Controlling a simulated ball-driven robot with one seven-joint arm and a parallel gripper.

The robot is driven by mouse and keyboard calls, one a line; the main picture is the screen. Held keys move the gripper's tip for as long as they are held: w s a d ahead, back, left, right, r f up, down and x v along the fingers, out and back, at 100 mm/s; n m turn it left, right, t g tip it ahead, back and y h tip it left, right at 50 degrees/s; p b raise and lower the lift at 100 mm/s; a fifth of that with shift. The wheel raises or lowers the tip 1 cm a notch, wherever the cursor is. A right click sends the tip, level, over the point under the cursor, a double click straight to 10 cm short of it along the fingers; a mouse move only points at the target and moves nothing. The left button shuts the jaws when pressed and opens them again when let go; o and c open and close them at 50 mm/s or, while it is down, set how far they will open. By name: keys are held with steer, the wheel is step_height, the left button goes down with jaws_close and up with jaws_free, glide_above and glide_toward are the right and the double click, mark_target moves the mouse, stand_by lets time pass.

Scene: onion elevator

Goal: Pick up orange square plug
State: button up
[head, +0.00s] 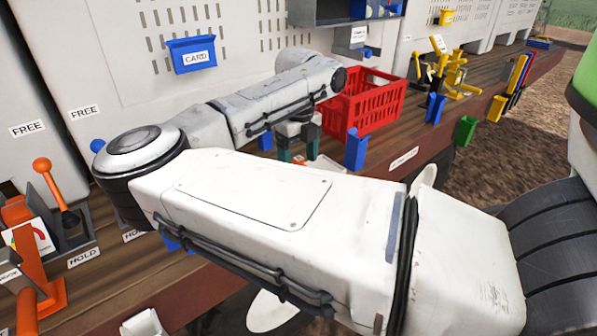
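I cannot make out an orange square plug in the head view; my own arm covers much of the middle of the picture. My gripper (299,151) points down over the wooden bench, just left of the red crate (368,104). Its two dark, green-tipped fingers stand apart, so it looks open. What lies between and below the fingertips is small and partly hidden by my arm, and I cannot tell what it is.
A blue holder (355,149) stands close to the right of my gripper. An orange lever (43,168) and an orange handle (35,265) stand at the left. A blue CARD box (192,54) hangs on the back panel. Yellow fittings (452,75) stand farther right on the bench (408,139).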

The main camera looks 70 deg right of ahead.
steer(key=shift+w+d+f+p, duration=0.15)
steer(key=shift+f+p, duration=0.25)
steer(key=shift+f, duration=0.9)
steer(key=shift+s+d+f+p, duration=0.1)
steer(key=shift+f+p, duration=0.25)
steer(key=shift+f, duration=0.95)
steer(key=c, duration=0.7)
steer(key=shift+r, duration=0.1)
